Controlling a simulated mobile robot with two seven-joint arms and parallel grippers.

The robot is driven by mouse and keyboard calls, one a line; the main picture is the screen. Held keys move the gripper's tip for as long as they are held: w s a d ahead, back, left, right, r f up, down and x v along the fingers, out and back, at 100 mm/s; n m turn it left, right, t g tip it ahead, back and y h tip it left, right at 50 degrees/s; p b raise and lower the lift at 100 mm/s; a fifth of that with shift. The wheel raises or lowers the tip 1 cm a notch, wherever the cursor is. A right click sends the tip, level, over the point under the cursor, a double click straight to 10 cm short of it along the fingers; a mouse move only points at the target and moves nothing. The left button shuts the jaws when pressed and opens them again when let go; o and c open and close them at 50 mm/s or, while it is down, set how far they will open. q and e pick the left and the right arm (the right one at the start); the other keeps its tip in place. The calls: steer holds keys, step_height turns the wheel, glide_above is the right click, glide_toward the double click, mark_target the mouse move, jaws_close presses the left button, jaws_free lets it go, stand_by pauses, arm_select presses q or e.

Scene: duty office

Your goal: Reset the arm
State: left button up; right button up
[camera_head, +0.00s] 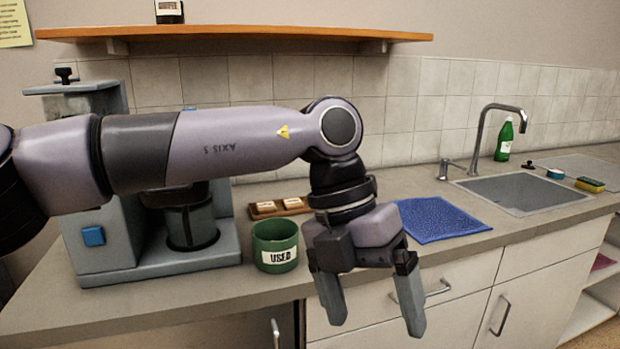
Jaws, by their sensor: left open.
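My left arm comes in from the left and stretches across the front of the counter, bent down at the wrist. My left gripper (372,318) points downward in front of the counter's front edge, over the drawer fronts. Its two fingers are spread apart with nothing between them. A green container labelled "USED" (275,246) stands on the counter just left of the gripper, apart from the fingers as seen here. My right gripper is not in the picture.
A grey coffee machine (105,250) stands behind my arm, partly hidden. A blue cloth (440,218) lies right of the gripper. Further right are a sink (525,193), a tap (484,130), a green bottle (504,142) and a sponge (590,184). A wooden shelf (240,32) hangs above.

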arm_select(q)
steer(key=s+d+g+h, duration=0.7)
steer(key=s+d+h, duration=0.2)
steer(key=d, duration=0.1)
steer(key=w+a+n+t+h+p, duration=0.1)
steer(key=w+a+n+t+h, duration=0.2)
steer(key=w+n+t+h, duration=0.45)
steer(key=w+a+n+t+h+p, duration=0.1)
steer(key=w+a+n+t+h, duration=0.25)
steer(key=n+t, duration=0.75)
steer(key=w+a+f+n+t+y, duration=0.2)
steer(key=a+f+n+t+y, duration=0.2)
steer(key=a+f+n+y, duration=0.3)
steer(key=w+a+f+n+t+y, duration=0.2)
steer(key=a+f+n+t+y, duration=0.35)
steer(key=f+n, duration=0.35)
steer(key=s+a+f+n+g+y, duration=0.3)
steer(key=s+a+f+y, duration=0.1)
steer(key=s+a+f, duration=0.4)
steer(key=s+a+f+n+g+y+p, duration=0.1)
steer(key=s+a+f+n+g+y, duration=0.2)
steer(key=s+a+f, duration=0.5)
step_height(320, 180, down, 5)
steer(key=shift+s+a+r+g+y, duration=0.1)
steer(key=shift+s+a+g+y, duration=0.25)
steer(key=shift+a+g+y, duration=0.45)
